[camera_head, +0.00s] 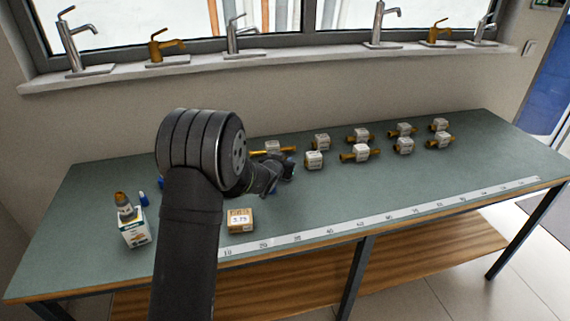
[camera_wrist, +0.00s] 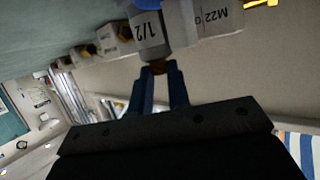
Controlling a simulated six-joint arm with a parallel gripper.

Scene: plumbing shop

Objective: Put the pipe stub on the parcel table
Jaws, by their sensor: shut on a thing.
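In the head view my gripper (camera_head: 286,165) is low over the green-topped bench (camera_head: 330,205), beside a white-labelled brass fitting (camera_head: 272,147), and my arm partly hides this spot. I cannot identify a separate parcel table for certain.
Several labelled brass fittings (camera_head: 361,153) stand in rows to the right. A small priced box (camera_head: 240,220) lies near a measuring strip (camera_head: 380,219) along the front edge. Taps line the windowsill (camera_head: 300,67).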

